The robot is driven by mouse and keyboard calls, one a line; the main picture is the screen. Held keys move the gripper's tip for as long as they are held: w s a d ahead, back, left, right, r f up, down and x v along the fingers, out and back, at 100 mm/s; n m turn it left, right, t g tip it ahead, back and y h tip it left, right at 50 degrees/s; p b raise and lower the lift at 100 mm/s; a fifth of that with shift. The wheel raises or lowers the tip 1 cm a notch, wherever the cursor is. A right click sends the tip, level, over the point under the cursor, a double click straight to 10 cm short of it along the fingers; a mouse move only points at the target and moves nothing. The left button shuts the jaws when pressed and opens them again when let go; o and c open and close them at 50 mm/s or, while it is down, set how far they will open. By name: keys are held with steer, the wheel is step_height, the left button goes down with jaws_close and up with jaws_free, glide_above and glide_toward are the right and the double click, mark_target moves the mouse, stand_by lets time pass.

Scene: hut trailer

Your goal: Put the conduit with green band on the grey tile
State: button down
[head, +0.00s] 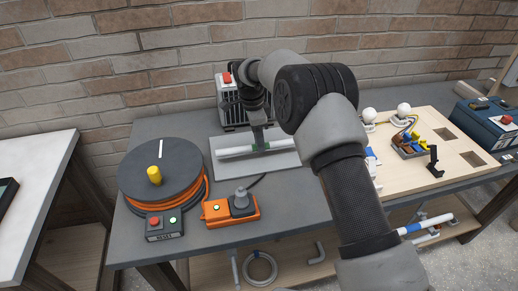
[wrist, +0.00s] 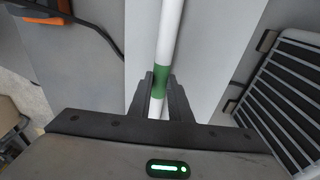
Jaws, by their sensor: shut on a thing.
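The white conduit with a green band (head: 236,152) lies level across the grey tile (head: 225,172) in the head view. My gripper (head: 260,146) points down and is shut on the conduit at its green band. In the wrist view the conduit (wrist: 171,30) runs between the fingers of my gripper (wrist: 160,88), with the green band at the fingertips. The lighter tile (wrist: 205,55) shows beneath it. I cannot tell whether the conduit touches the tile or hangs just above it. My arm hides part of the tile's right side.
A cable reel (head: 180,172) stands left of the tile. An orange box (head: 230,211) and a small button box (head: 164,226) lie in front. A finned unit (head: 229,108) stands behind. A wooden board (head: 430,178) with fittings is at the right.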

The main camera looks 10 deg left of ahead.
steer(key=shift+f, duration=1.75)
steer(key=shift+f, duration=0.15)
steer(key=c, duration=1.6)
jaws_free()
steer(key=shift+c, duration=0.2)
